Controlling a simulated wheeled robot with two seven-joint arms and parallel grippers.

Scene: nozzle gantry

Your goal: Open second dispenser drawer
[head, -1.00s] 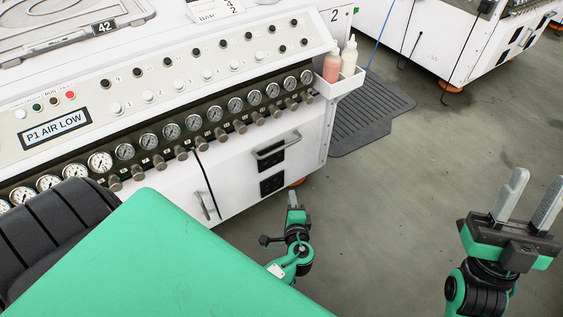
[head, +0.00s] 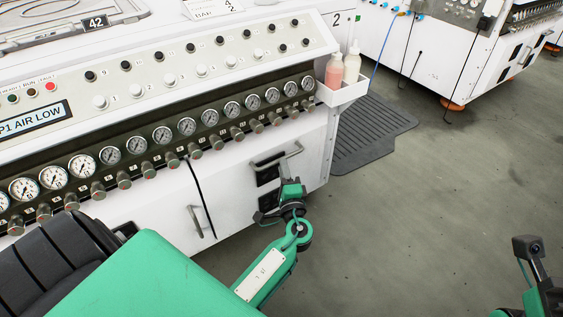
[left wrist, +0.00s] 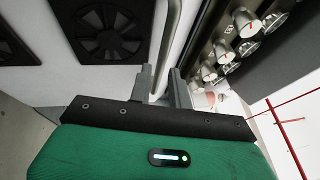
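A white front panel with a grey bar handle (head: 278,157) is at the lower right of the machine in the head view. It looks flush with the front. My left gripper (head: 291,184) is just below and in front of this handle, its fingertips hard to make out there. In the left wrist view the two fingers (left wrist: 163,82) stand apart and the bar handle (left wrist: 168,45) runs between them. I cannot tell whether either finger touches it. Of my right arm only parts show at the right edge; its fingers are out of frame.
Gauges and knobs (head: 163,135) line the machine above the panel. Left of it is another front panel with an upright handle (head: 195,220). A white holder (head: 343,90) with two bottles hangs at the corner. A dark mat (head: 370,135) lies on the otherwise open floor.

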